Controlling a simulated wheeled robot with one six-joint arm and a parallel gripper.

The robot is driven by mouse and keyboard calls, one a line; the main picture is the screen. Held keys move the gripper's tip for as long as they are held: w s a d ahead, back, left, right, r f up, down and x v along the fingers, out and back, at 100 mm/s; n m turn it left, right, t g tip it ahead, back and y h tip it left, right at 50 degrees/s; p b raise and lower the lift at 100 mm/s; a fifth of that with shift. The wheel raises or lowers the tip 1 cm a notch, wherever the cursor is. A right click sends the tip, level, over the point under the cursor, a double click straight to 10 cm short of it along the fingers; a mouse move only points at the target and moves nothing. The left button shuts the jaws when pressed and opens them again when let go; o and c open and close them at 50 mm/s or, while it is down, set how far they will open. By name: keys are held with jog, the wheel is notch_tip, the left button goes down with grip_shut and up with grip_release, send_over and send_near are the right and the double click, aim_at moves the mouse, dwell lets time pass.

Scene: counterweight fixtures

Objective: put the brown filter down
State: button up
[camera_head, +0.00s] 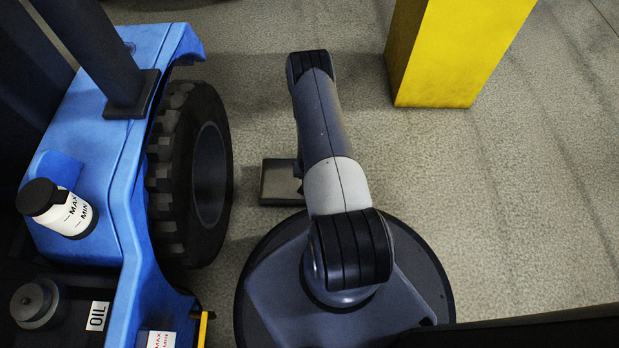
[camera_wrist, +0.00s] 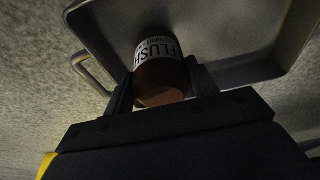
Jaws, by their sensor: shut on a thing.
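The brown filter (camera_wrist: 162,80) is a short cylinder with a white label reading FLUSH. In the wrist view it sits between the two fingers of my gripper (camera_wrist: 160,78), which is shut on it. Beyond it is a grey metal tray (camera_wrist: 240,66) with a raised rim and a wire handle (camera_wrist: 92,76) at its left. The filter shows against the tray; I cannot tell whether it touches the tray's bottom. In the head view part of the tray (camera_head: 279,183) shows on the floor, left of my arm. My gripper and the filter are hidden there.
A blue vehicle (camera_head: 105,150) with a big black tyre (camera_head: 190,170) stands close to the tray's left. A white bottle (camera_head: 62,208) with a dark cap sits on the vehicle. A yellow block (camera_head: 460,50) stands at the upper right. The floor (camera_head: 500,210) on the right is clear.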

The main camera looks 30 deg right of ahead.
jog(key=shift+f, duration=0.45)
jog(key=shift+f, duration=0.2)
jog(key=o, duration=1.3)
jog(key=shift+r, duration=0.1)
jog(key=p+v, duration=0.4)
jog(key=v, duration=0.8)
